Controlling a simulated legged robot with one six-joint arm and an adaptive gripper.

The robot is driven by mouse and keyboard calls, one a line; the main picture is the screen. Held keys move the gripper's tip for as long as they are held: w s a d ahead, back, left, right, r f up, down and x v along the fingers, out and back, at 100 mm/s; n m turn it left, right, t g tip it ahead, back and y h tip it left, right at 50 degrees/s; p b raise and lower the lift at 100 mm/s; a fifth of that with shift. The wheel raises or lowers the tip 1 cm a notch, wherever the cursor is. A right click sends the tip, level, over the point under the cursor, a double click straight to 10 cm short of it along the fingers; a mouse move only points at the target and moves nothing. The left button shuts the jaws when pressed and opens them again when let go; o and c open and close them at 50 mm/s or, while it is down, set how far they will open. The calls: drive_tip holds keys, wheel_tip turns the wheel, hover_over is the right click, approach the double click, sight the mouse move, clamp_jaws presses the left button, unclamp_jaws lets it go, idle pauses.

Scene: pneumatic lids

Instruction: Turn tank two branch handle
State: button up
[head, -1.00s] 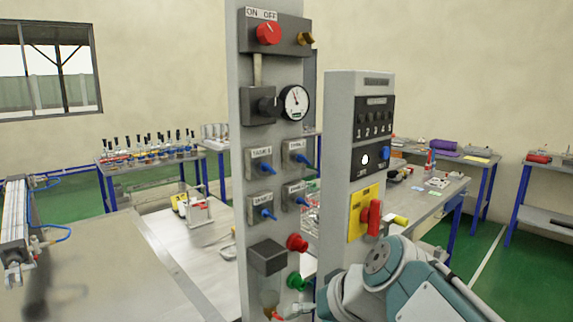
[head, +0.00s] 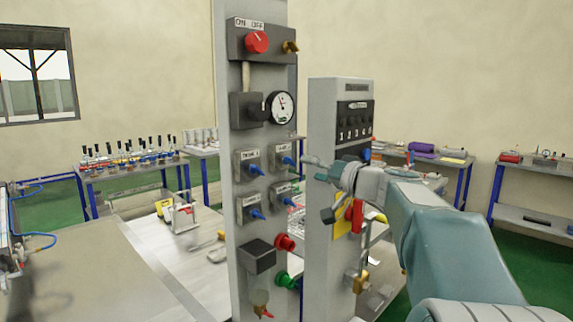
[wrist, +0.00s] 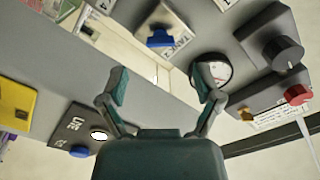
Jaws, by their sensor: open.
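The tank two branch handle appears to be the blue handle (head: 288,161) at the upper right of the valve group on the tall grey panel (head: 228,100). In the wrist view the blue handle (wrist: 160,38) sits beside a label that seems to read TANK 2. My gripper (head: 312,167) is open and just right of that handle in the head view. In the wrist view my gripper (wrist: 160,83) has both fingers spread with nothing between them; the handle lies beyond the tips, apart from them.
Other blue handles (head: 256,170) sit close by on the same panel. A pressure gauge (head: 282,107) and a red switch (head: 256,42) are above. A shorter grey post (head: 322,110) with a yellow plate stands to the right, behind part of my arm.

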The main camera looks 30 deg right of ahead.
sight(287, 162)
drive_tip(key=x, duration=0.6)
drive_tip(key=shift+d+f, duration=0.1)
drive_tip(key=shift+d, duration=0.05)
drive_tip(key=shift+w+a, duration=0.3)
drive_tip(key=shift+w, duration=0.2)
clamp_jaws()
